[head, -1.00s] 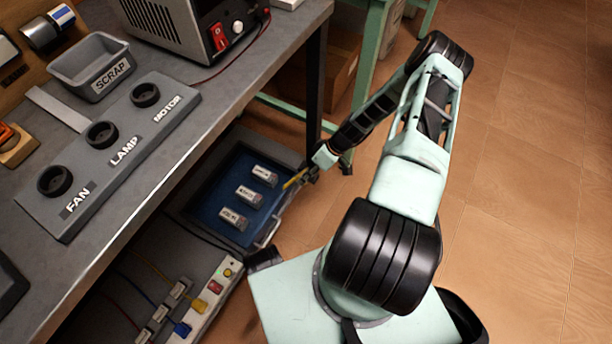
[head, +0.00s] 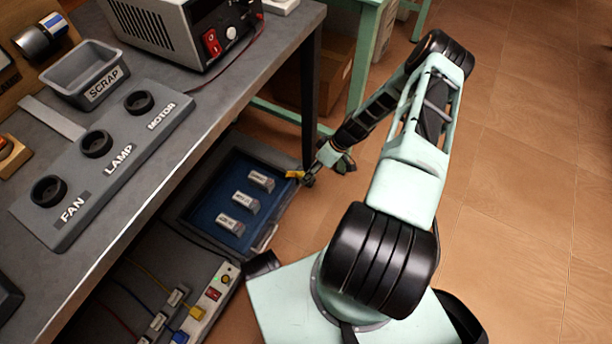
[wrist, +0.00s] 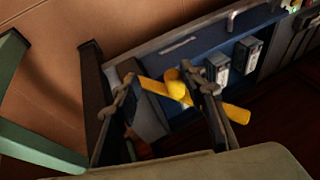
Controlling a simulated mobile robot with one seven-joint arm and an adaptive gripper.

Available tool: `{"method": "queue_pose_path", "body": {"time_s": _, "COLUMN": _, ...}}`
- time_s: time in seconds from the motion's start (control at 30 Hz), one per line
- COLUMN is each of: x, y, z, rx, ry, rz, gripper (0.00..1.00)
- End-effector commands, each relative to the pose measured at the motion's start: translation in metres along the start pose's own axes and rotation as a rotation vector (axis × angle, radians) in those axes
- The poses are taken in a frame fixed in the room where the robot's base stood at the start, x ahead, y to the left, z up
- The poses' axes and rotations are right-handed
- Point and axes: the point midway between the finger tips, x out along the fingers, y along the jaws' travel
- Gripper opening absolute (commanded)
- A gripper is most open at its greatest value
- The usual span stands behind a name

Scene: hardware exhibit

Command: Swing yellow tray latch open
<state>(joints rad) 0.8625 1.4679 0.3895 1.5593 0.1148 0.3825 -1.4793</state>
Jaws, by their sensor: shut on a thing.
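The yellow latch (head: 293,174) sits at the far right corner of the blue-floored tray (head: 222,187) under the bench edge in the head view. In the wrist view the latch (wrist: 154,86) is a flat yellow bar with a round knob, lying slantwise across the gap between my fingers and showing beyond the right finger. My gripper (head: 309,179) is at the latch. In the wrist view my gripper (wrist: 163,95) has its fingers apart with the bar between them, shut on it. The right finger hides part of the bar.
Several grey-white blocks (head: 246,203) stand in the tray. A power strip (head: 207,305) with plugs lies left of my base. The workbench (head: 95,270) overhangs the tray's left side. A green table leg (head: 366,75) stands behind my gripper. The floor (head: 530,200) to the right is clear.

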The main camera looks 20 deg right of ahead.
Motion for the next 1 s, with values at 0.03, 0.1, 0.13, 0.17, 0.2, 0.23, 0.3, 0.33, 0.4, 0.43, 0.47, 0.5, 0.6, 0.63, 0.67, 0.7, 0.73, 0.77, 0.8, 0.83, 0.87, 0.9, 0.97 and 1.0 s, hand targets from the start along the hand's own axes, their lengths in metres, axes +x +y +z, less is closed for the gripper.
{"method": "queue_pose_path", "body": {"time_s": 0.03, "x": -0.005, "y": 0.007, "z": 0.001, "rx": 0.001, "ry": 0.000, "rz": 0.012, "gripper": 0.34}}
{"method": "queue_pose_path", "body": {"time_s": 0.1, "x": -0.010, "y": 0.010, "z": 0.000, "rx": 0.001, "ry": 0.001, "rz": 0.013, "gripper": 0.34}}
{"method": "queue_pose_path", "body": {"time_s": 0.13, "x": -0.012, "y": 0.011, "z": 0.000, "rx": 0.001, "ry": 0.001, "rz": 0.013, "gripper": 0.34}}
{"method": "queue_pose_path", "body": {"time_s": 0.17, "x": -0.014, "y": 0.012, "z": 0.000, "rx": 0.001, "ry": 0.002, "rz": 0.013, "gripper": 0.34}}
{"method": "queue_pose_path", "body": {"time_s": 0.2, "x": -0.016, "y": 0.013, "z": 0.000, "rx": 0.001, "ry": 0.002, "rz": 0.013, "gripper": 0.34}}
{"method": "queue_pose_path", "body": {"time_s": 0.23, "x": -0.018, "y": 0.014, "z": 0.000, "rx": 0.001, "ry": 0.002, "rz": 0.013, "gripper": 0.34}}
{"method": "queue_pose_path", "body": {"time_s": 0.3, "x": -0.023, "y": 0.017, "z": 0.000, "rx": 0.001, "ry": 0.003, "rz": 0.015, "gripper": 0.34}}
{"method": "queue_pose_path", "body": {"time_s": 0.33, "x": -0.025, "y": 0.018, "z": 0.000, "rx": 0.001, "ry": 0.003, "rz": 0.015, "gripper": 0.34}}
{"method": "queue_pose_path", "body": {"time_s": 0.4, "x": -0.029, "y": 0.019, "z": 0.000, "rx": 0.000, "ry": 0.003, "rz": 0.012, "gripper": 0.34}}
{"method": "queue_pose_path", "body": {"time_s": 0.43, "x": -0.030, "y": 0.019, "z": 0.000, "rx": 0.000, "ry": 0.003, "rz": 0.010, "gripper": 0.34}}
{"method": "queue_pose_path", "body": {"time_s": 0.47, "x": -0.032, "y": 0.019, "z": 0.000, "rx": 0.000, "ry": 0.003, "rz": 0.009, "gripper": 0.34}}
{"method": "queue_pose_path", "body": {"time_s": 0.5, "x": -0.034, "y": 0.020, "z": 0.000, "rx": 0.000, "ry": 0.003, "rz": 0.006, "gripper": 0.34}}
{"method": "queue_pose_path", "body": {"time_s": 0.6, "x": -0.039, "y": 0.022, "z": 0.000, "rx": 0.000, "ry": 0.003, "rz": 0.005, "gripper": 0.34}}
{"method": "queue_pose_path", "body": {"time_s": 0.63, "x": -0.041, "y": 0.023, "z": 0.000, "rx": 0.000, "ry": 0.003, "rz": 0.004, "gripper": 0.34}}
{"method": "queue_pose_path", "body": {"time_s": 0.67, "x": -0.043, "y": 0.023, "z": 0.000, "rx": 0.000, "ry": 0.003, "rz": 0.003, "gripper": 0.34}}
{"method": "queue_pose_path", "body": {"time_s": 0.7, "x": -0.046, "y": 0.024, "z": 0.000, "rx": 0.000, "ry": 0.003, "rz": 0.002, "gripper": 0.34}}
{"method": "queue_pose_path", "body": {"time_s": 0.73, "x": -0.047, "y": 0.025, "z": 0.001, "rx": 0.000, "ry": 0.003, "rz": 0.002, "gripper": 0.34}}
{"method": "queue_pose_path", "body": {"time_s": 0.77, "x": -0.049, "y": 0.026, "z": 0.001, "rx": 0.000, "ry": 0.003, "rz": 0.002, "gripper": 0.34}}
{"method": "queue_pose_path", "body": {"time_s": 0.8, "x": -0.051, "y": 0.027, "z": 0.001, "rx": 0.000, "ry": 0.003, "rz": 0.002, "gripper": 0.34}}
{"method": "queue_pose_path", "body": {"time_s": 0.83, "x": -0.053, "y": 0.028, "z": 0.001, "rx": 0.000, "ry": 0.003, "rz": 0.001, "gripper": 0.34}}
{"method": "queue_pose_path", "body": {"time_s": 0.87, "x": -0.055, "y": 0.029, "z": 0.001, "rx": 0.000, "ry": 0.003, "rz": 0.000, "gripper": 0.34}}
{"method": "queue_pose_path", "body": {"time_s": 0.9, "x": -0.057, "y": 0.030, "z": 0.001, "rx": 0.000, "ry": 0.003, "rz": -0.001, "gripper": 0.34}}
{"method": "queue_pose_path", "body": {"time_s": 0.97, "x": -0.061, "y": 0.032, "z": 0.001, "rx": 0.000, "ry": 0.003, "rz": -0.001, "gripper": 0.34}}
{"method": "queue_pose_path", "body": {"time_s": 1.0, "x": -0.063, "y": 0.033, "z": 0.001, "rx": -0.001, "ry": 0.003, "rz": 0.000, "gripper": 0.34}}
